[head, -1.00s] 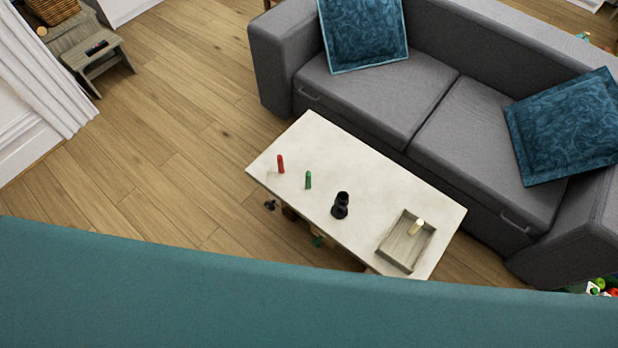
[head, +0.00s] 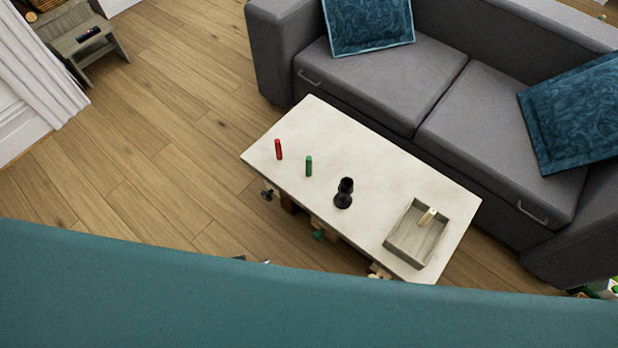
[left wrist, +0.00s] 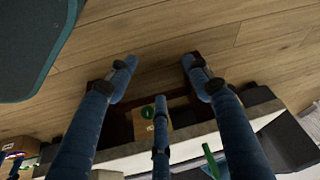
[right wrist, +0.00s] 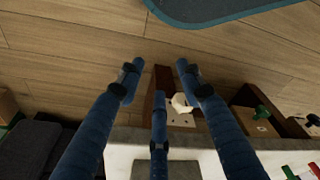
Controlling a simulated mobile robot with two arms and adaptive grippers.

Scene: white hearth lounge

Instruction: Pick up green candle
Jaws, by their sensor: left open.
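The green candle (head: 308,166) stands upright on the pale coffee table (head: 380,175), between a red candle (head: 278,149) and a black holder (head: 344,193). Neither gripper can be made out in the head view. In the left wrist view my left gripper (left wrist: 158,76) is open and empty, its fingers spread over the floor and table edge. A green stick shape (left wrist: 210,162), probably the green candle, shows beyond its fingers, apart from them. In the right wrist view my right gripper (right wrist: 158,76) is open and empty near the table's edge.
A wooden tray (head: 390,247) with a cream candle (head: 427,216) sits at the table's right end. A grey sofa (head: 395,80) runs along the far side. A teal surface (head: 250,300) fills the near foreground. Wooden floor (head: 150,170) lies clear at left.

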